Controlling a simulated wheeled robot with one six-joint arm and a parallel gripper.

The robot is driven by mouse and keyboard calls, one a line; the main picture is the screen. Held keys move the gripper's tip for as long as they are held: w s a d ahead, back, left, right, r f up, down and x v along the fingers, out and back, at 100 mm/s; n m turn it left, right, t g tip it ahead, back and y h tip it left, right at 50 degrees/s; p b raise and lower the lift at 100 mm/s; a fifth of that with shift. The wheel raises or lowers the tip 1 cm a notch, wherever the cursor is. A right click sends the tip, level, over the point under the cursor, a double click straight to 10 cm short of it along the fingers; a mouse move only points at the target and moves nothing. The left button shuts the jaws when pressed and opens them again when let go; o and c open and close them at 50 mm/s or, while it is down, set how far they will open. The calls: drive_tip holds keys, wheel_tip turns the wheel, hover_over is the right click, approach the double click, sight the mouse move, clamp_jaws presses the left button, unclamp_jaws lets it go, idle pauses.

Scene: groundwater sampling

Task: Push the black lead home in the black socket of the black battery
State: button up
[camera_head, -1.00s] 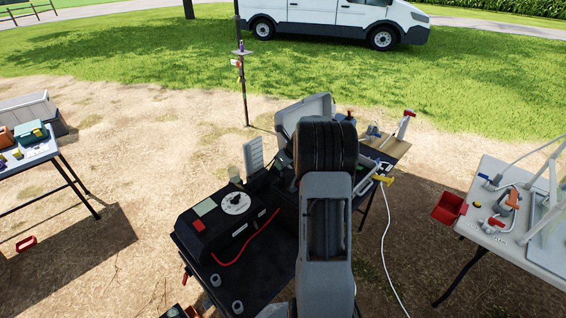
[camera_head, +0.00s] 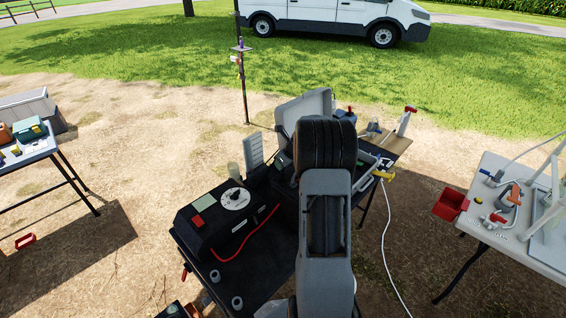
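My arm rises through the middle of the picture and bends away from me. My gripper is hidden behind its dark wrist joint and grey link, so I cannot see its fingers or what is between them. A black box (camera_head: 208,233) with a white dial (camera_head: 236,198) and a red patch stands on the black table left of my arm. I cannot tell whether this is the battery. A red lead (camera_head: 246,238) curves along its front. I cannot make out the black lead or the black socket.
An open grey case (camera_head: 304,106) stands behind my arm, with a wooden board (camera_head: 392,141) to its right. A white cable (camera_head: 385,250) hangs to the ground. Another table is at far left. Bare ground lies between them.

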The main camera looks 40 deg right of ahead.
drive_tip(key=shift+f, duration=0.35)
drive_tip(key=o, duration=0.9)
drive_tip(key=b+v, duration=0.1)
drive_tip(key=v, duration=1.3)
drive_tip(key=shift+b, duration=0.4)
drive_tip(key=shift+w, duration=0.1)
